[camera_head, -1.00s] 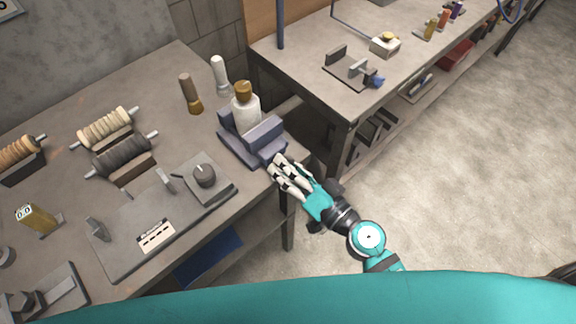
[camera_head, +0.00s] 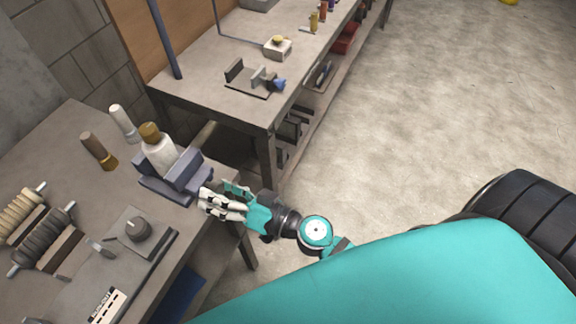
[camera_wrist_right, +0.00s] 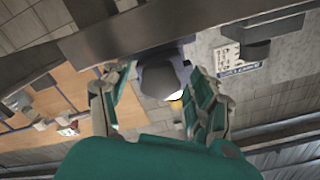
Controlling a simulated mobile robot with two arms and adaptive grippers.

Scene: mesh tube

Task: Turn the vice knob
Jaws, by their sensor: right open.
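The blue-grey vice (camera_head: 183,180) sits on the near bench at its right corner. A pale bottle with a brown cap (camera_head: 160,152) stands in or behind its jaws; I cannot tell which. My right gripper (camera_head: 208,201) is open at the vice's right end, just off the bench edge. In the right wrist view, a dark blue-grey rounded part, apparently the vice knob (camera_wrist_right: 159,80), lies between the spread fingers (camera_wrist_right: 155,92). I cannot tell whether they touch it. In the head view the gripper hides the knob. My left gripper is out of view.
The near bench (camera_head: 75,150) holds spools (camera_head: 40,238), a plate with a round dial (camera_head: 137,229) and two brushes. A second bench (camera_head: 205,80) behind carries a small vice with a blue knob (camera_head: 278,85). Open floor (camera_head: 400,130) lies right.

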